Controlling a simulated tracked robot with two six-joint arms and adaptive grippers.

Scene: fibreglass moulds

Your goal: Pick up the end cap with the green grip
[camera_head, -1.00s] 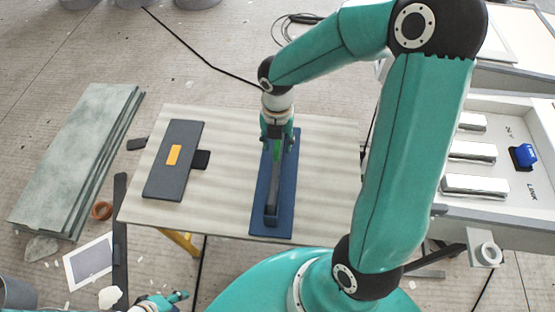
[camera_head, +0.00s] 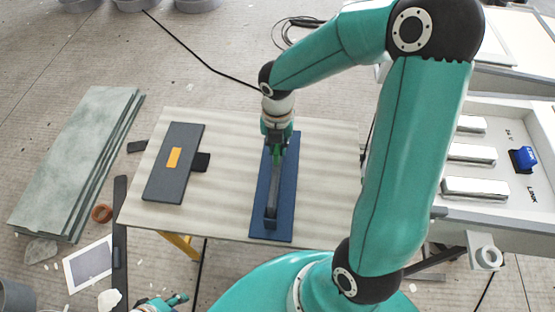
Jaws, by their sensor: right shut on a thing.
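The end cap's green grip (camera_head: 277,153) shows as a narrow green strip between the fingers of my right gripper (camera_head: 278,143). My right gripper points down over the dark blue mould (camera_head: 287,190) on the table and is shut on the grip. The rest of the end cap is hard to tell apart from the grey bar (camera_head: 273,188) lying lengthwise in the mould, and I cannot tell whether it is lifted. My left gripper (camera_head: 176,299) is only partly in view at the bottom left, away from the table; its opening is unclear.
A dark plate with an orange grip (camera_head: 173,157) lies on the left of the table (camera_head: 232,190). Grey-green boards (camera_head: 75,150) are stacked on the floor at left. A light bench with a blue block (camera_head: 523,158) stands at right.

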